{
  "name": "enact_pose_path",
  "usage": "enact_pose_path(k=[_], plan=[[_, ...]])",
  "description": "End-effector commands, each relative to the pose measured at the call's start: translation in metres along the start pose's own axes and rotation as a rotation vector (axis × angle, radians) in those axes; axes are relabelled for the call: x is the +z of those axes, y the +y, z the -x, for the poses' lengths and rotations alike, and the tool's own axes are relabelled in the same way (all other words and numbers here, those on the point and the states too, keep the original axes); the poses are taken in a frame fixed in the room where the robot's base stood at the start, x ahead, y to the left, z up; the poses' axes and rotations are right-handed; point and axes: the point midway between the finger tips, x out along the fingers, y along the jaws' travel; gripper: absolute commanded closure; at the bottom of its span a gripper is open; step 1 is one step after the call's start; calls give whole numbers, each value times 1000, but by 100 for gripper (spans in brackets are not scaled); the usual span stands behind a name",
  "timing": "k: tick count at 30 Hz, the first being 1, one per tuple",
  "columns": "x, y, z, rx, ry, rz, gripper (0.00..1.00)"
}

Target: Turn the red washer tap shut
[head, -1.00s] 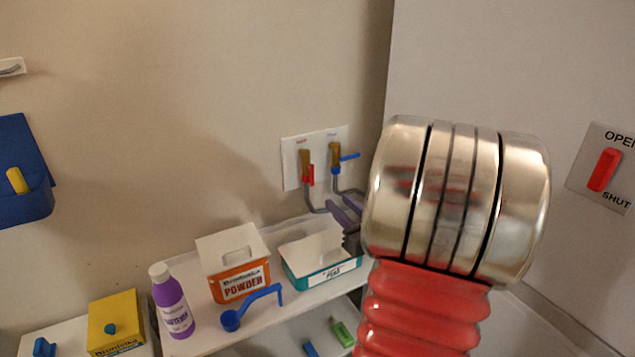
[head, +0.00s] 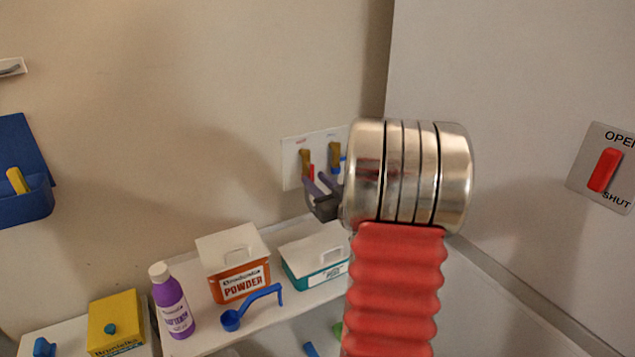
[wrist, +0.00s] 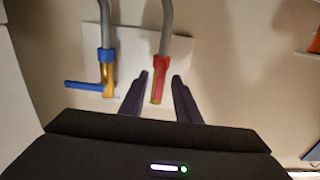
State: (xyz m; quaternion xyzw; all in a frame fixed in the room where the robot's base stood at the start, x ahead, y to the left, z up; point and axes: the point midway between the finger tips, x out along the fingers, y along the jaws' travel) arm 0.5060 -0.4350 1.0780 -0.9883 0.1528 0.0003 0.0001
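The red washer tap (head: 311,172) is on a white wall plate (head: 290,165), left of the blue tap (head: 343,163) in the head view. In the wrist view the red tap (wrist: 162,67) is at upper centre, its red part in line with its brass body and grey hose. The blue tap's lever (wrist: 85,86) lies crosswise. My gripper (head: 318,181) is at the plate, in front of the red tap. In the wrist view its purple fingers (wrist: 161,76) are apart, one on each side of the red tap. I cannot tell whether they touch it.
Below the taps, a shelf holds an orange powder box (head: 240,284), a teal box (head: 318,279), a blue scoop (head: 250,305) and a purple bottle (head: 173,303). At right is a panel with a red OPEN/SHUT lever (head: 604,170). My arm hides part of the shelf.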

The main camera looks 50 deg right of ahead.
Motion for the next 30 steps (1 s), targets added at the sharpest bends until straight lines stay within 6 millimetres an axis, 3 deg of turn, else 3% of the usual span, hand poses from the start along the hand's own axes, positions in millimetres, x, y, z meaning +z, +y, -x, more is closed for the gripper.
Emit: enact_pose_path(k=[9,21,30], plan=[[0,0,-2,0,0,0,72],[0,0,-1,1,0,0,100],[0,0,-1,1,0,-2,100]])
